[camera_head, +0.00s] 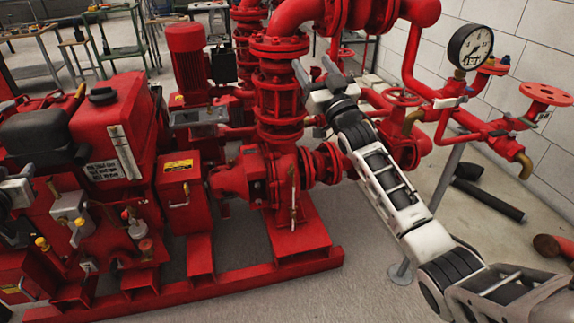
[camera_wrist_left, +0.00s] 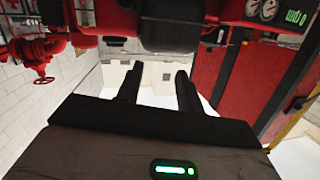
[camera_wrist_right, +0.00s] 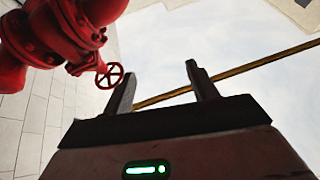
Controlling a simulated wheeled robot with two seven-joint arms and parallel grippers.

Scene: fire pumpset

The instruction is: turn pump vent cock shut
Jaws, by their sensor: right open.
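The red pump casing (camera_head: 240,180) stands mid-picture on the red base frame. A thin upright fitting with a small brass-coloured end (camera_head: 293,205) shows on its front; I cannot tell whether this is the vent cock. My right gripper (camera_head: 316,78) is open and empty, raised in front of the vertical red pipework above the pump. In the right wrist view its fingers (camera_wrist_right: 160,70) are apart, with a small red handwheel beyond the left finger. My left arm shows only at the head view's left edge. In the left wrist view its gripper (camera_wrist_left: 160,68) is open and empty.
A red engine (camera_head: 115,120) fills the left side. Black pipes (camera_head: 488,199) lie on the floor by the wall. The floor in front of the base frame is clear.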

